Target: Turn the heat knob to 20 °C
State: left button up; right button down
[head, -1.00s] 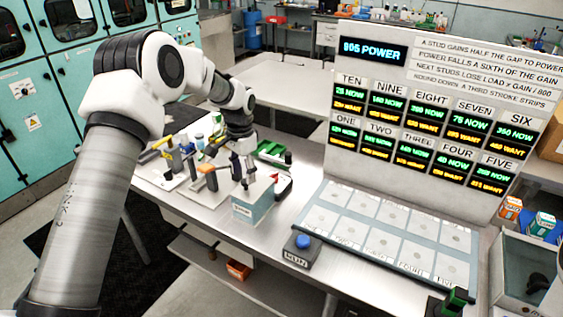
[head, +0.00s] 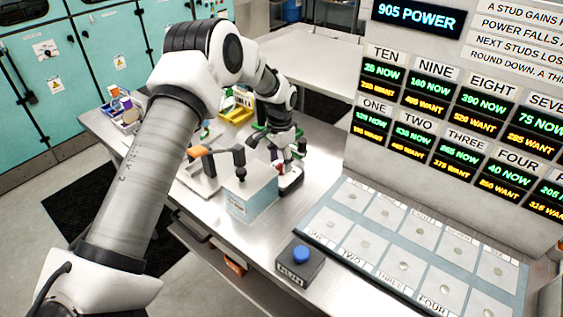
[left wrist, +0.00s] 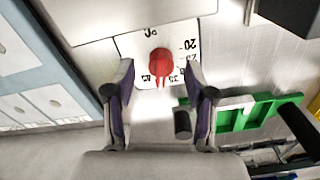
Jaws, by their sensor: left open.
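The red heat knob (left wrist: 160,63) sits on a white dial plate in the left wrist view, with black numbers around it; "20" reads at its upper right. Its narrow end points down the picture, toward small numbers I cannot read surely. In the head view the heat unit (head: 292,182) stands behind the light-blue box, its knob partly hidden. My left gripper (head: 288,158) is above the heat unit. In the left wrist view the left gripper's fingers (left wrist: 161,88) are apart, one either side of the knob's line, with nothing between them. My right gripper is out of view.
The light-blue box (head: 252,196) stands just in front of the heat unit. A blue button box (head: 300,262) and a panel of pads (head: 345,222) lie to the right. A green tray (left wrist: 240,112) is near the knob. Tools and a yellow tray (head: 236,112) crowd behind.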

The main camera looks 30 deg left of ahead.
aim_at(281, 168)
pick_arm(q)
jog(key=f, duration=0.1)
jog(key=w+f, duration=0.1)
jog(key=shift+f, duration=0.35)
jog(key=shift+s+r, duration=0.15)
jog(key=shift+s, duration=0.15)
jog(key=shift+c, duration=0.7)
grip_shut()
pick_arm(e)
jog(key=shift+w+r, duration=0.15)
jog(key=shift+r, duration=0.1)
